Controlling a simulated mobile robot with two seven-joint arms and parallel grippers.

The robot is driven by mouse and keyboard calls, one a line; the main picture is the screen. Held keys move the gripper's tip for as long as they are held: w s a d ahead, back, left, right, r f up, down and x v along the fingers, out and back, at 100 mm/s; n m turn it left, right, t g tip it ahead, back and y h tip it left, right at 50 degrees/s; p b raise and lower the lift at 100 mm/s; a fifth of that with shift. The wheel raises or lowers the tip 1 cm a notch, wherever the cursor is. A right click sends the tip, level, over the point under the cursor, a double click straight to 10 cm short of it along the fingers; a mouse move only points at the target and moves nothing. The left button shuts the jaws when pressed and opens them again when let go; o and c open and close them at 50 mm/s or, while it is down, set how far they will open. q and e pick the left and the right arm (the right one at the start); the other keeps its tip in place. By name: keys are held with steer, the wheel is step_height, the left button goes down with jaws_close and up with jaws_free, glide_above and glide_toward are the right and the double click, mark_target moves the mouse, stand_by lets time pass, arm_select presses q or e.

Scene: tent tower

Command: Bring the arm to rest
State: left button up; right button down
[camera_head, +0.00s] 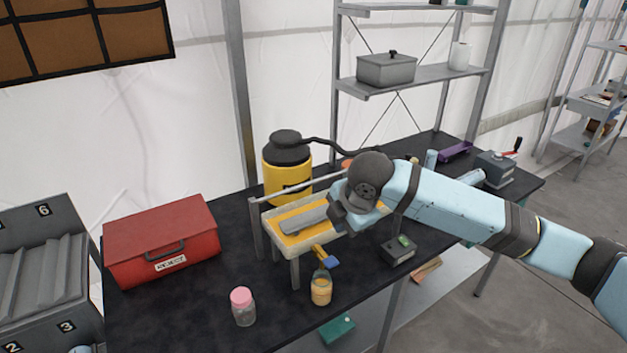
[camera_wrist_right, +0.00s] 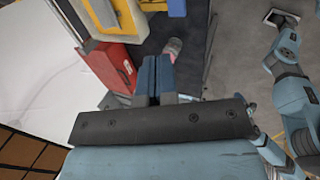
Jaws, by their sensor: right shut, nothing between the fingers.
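My right arm (camera_head: 455,207) comes in from the right and reaches over the table. Its gripper (camera_head: 335,218) is over the yellow-topped stand (camera_head: 292,238), beside a long grey piece there; I cannot tell whether they touch. In the right wrist view the two blue fingers (camera_wrist_right: 156,75) are together with nothing between them. My left gripper is not in the head view.
A red reject box (camera_head: 161,240) and a grey bin rack (camera_head: 45,268) stand left. A yellow canister (camera_head: 287,170) stands behind the stand. An orange bottle (camera_head: 321,288) and small dark box (camera_head: 398,251) stand in front. A metal shelf (camera_head: 420,77) rises behind the table.

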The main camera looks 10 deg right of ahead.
steer(key=s+a+f+m+t+y, duration=0.2)
steer(key=s+a+f+m+y, duration=0.15)
steer(key=f, duration=0.45)
steer(key=s+a+f+m+t+y, duration=0.1)
steer(key=s+a+f+m+y, duration=0.1)
steer(key=s+a+f+m, duration=0.5)
steer(key=s+d+f+m+t+h, duration=0.3)
steer(key=s+d+f+m, duration=0.5)
steer(key=s+d+f, duration=0.5)
steer(key=s+f+h, duration=0.1)
steer(key=s+f, duration=0.1)
steer(key=s, duration=0.2)
steer(key=shift+s+d+t, duration=0.15)
steer(key=shift+t, duration=0.15)
